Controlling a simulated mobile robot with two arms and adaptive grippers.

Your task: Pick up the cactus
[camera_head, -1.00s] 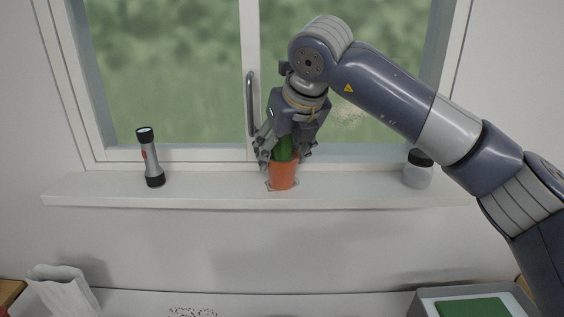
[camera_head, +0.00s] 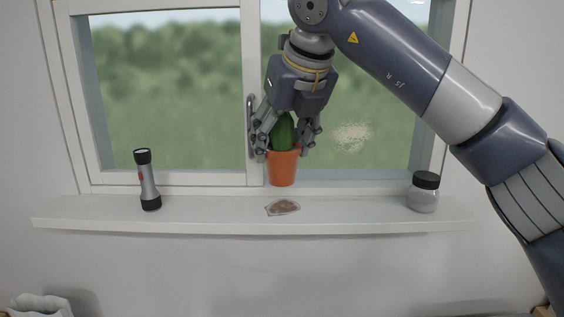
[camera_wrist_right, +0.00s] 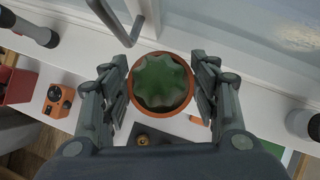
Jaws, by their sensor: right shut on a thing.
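The green cactus (camera_head: 283,133) stands upright in an orange pot (camera_head: 283,167). My right gripper (camera_head: 287,140) comes down from above, its fingers shut on both sides of the potted cactus. The pot hangs clear above the windowsill (camera_head: 350,220). In the right wrist view the ribbed cactus (camera_wrist_right: 160,82) sits between the two fingers, with the round pot rim around it. My left gripper is in no view.
A flat brownish patch or coaster (camera_head: 283,207) lies on the sill below the pot. A flashlight (camera_head: 147,180) stands at the left and a dark-lidded jar (camera_head: 424,193) at the right. The window handle (camera_head: 251,125) is close beside my gripper's left finger.

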